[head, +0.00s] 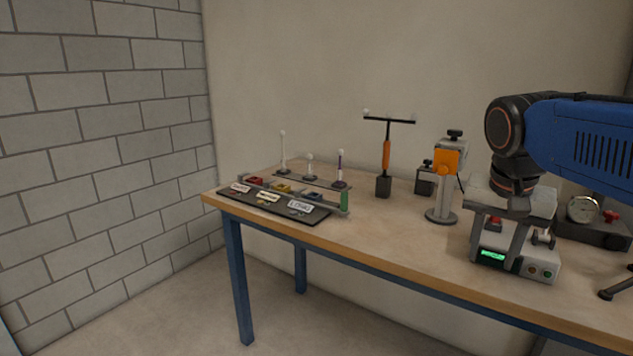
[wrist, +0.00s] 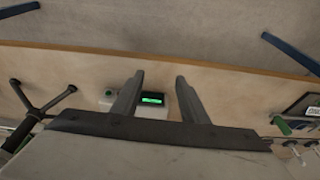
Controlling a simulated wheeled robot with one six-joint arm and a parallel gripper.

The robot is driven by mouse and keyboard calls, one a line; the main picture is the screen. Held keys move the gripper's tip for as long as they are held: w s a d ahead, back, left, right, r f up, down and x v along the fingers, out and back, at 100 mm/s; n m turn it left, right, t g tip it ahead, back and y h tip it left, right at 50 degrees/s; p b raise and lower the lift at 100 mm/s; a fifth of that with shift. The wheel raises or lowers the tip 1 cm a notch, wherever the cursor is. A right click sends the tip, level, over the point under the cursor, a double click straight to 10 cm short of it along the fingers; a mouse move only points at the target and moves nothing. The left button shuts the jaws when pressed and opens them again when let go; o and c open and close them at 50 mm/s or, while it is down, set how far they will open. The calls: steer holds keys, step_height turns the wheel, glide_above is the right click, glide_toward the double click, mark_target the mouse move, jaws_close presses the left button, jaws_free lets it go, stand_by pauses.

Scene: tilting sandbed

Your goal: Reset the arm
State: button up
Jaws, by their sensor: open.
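My gripper (head: 495,264) hangs from the blue arm at the right of the head view, fingers pointing down. It is open, with a clear gap between the two fingers. The wrist view also shows the gripper (wrist: 160,76), with nothing held between its fingertips. A grey-white box (head: 540,263) with a green display stands on the table close behind or below the fingers in the head view. The display (wrist: 152,99) shows between the fingers in the wrist view. I cannot tell whether the fingers touch the box.
The wooden table (head: 390,250) holds a black mat (head: 262,206) with labels at its left end. A rack with upright pins (head: 310,180), a T-handled tool (head: 386,155), an orange clamp stand (head: 444,195) and a dial gauge (head: 581,209) stand around. The table's middle front is clear.

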steer(key=s+a+f+n+t+y, duration=0.1)
steer(key=s+a+f+n, duration=0.1)
steer(key=s+f, duration=0.4)
steer(key=s+a+f+n+t, duration=0.1)
steer(key=s+f+n, duration=0.4)
steer(key=f, duration=0.5)
steer(key=shift+s+a+y, duration=0.35)
steer(key=shift+s+y, duration=0.05)
steer(key=shift+s, duration=0.05)
